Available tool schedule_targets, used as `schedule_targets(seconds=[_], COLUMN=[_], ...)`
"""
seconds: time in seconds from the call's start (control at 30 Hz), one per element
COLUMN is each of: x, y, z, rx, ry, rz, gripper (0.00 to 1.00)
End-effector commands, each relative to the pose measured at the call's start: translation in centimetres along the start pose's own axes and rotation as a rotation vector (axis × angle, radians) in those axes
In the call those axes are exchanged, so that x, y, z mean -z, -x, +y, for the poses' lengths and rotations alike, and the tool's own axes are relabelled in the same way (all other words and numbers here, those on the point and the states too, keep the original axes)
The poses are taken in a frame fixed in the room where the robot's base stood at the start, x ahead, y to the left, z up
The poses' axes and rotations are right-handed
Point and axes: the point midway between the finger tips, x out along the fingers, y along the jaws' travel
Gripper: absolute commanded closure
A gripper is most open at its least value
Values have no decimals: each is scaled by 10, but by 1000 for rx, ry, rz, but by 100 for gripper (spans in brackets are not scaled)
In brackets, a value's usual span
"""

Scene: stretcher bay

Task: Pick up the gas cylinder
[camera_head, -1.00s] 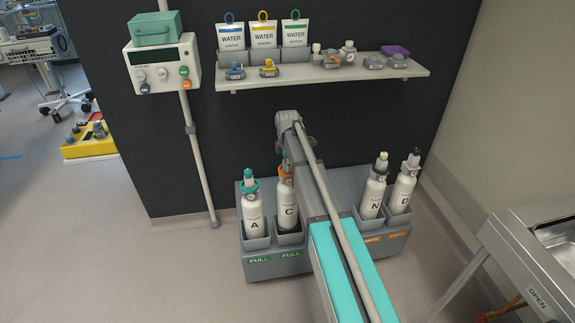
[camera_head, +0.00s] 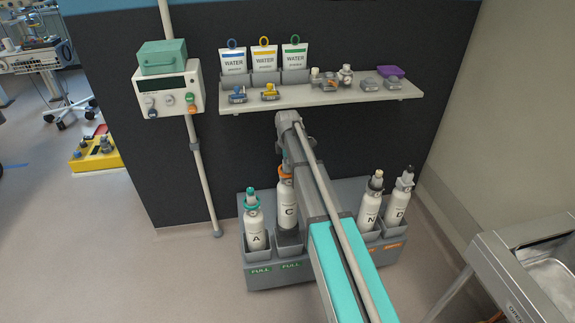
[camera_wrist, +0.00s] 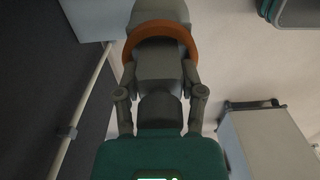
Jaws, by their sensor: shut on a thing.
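The gas cylinder marked C (camera_head: 288,212) is white with an orange collar (camera_head: 285,175). It stands upright and sits higher than its neighbours, its lower end just above its cup in the rack (camera_head: 262,282). My gripper (camera_wrist: 160,90) is shut on its grey valve top, beside the orange collar (camera_wrist: 160,32) in the wrist view. In the head view my arm partly hides the grip. White cylinders A (camera_head: 255,232), N (camera_head: 370,210) and D (camera_head: 399,203) stand in other cups; A has a teal collar.
A wall shelf (camera_head: 330,97) with water bags (camera_head: 263,62) and small fittings hangs above the rack. A white device (camera_head: 168,92) on a pole (camera_head: 205,180) is at left. A metal sink unit (camera_head: 500,265) is at right. Floor at front left is clear.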

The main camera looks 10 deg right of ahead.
Motion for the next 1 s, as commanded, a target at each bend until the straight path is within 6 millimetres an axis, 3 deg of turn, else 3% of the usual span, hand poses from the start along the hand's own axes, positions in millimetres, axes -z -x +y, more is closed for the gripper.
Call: schedule_targets(seconds=[0.1, 0.4, 1.0], x=[0, 0, 0], y=[15, 31, 35], z=[0, 0, 0], rx=[0, 0, 0], ry=[0, 0, 0], rz=[0, 0, 0], gripper=[100, 100, 100])
